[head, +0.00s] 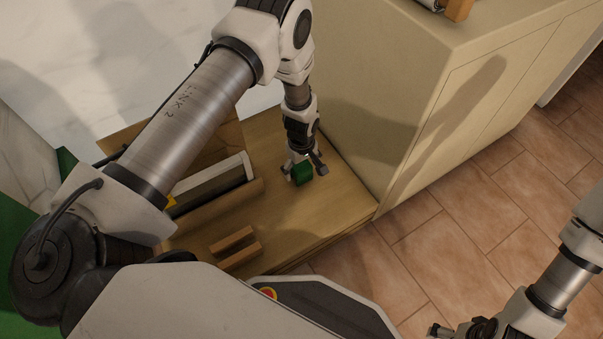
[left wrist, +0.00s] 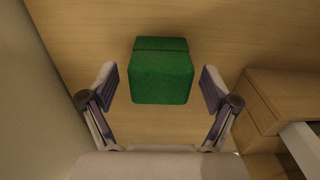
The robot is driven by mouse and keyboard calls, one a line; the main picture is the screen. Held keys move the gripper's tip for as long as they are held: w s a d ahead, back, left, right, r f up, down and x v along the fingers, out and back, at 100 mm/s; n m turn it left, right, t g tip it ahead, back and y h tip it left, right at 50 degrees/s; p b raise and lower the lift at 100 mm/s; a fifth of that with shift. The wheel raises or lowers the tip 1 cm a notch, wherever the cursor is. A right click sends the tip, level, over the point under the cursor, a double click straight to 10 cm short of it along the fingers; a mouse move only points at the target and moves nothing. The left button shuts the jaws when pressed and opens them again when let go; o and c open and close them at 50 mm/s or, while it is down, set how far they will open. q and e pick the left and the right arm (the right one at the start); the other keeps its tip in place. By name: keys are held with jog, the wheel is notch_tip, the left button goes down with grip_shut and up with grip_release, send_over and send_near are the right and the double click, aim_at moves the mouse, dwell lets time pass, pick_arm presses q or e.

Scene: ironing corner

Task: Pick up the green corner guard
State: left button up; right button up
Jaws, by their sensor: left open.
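The green corner guard (head: 303,174) is a small green block on the wooden surface, close to the tall cream cabinet. My left gripper (head: 305,171) reaches down over it in the head view. In the left wrist view the guard (left wrist: 162,72) shows a groove across its upper part. The open fingers of my left gripper (left wrist: 162,88) are on either side of it, with a gap on each side. My right gripper (head: 450,330) shows only partly at the bottom right edge, away from the wooden surface; its jaws are not clear.
A wooden block with a slot (head: 235,246) lies on the wooden surface (head: 330,215). A tray-like wooden holder with a pale and dark item (head: 212,185) stands left of the guard. The cream cabinet (head: 385,90) rises close to the right. Tiled floor (head: 450,230) lies beyond the edge.

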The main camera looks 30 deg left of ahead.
pick_arm(q)
jog(key=shift+r, duration=0.2)
jog(key=c, duration=1)
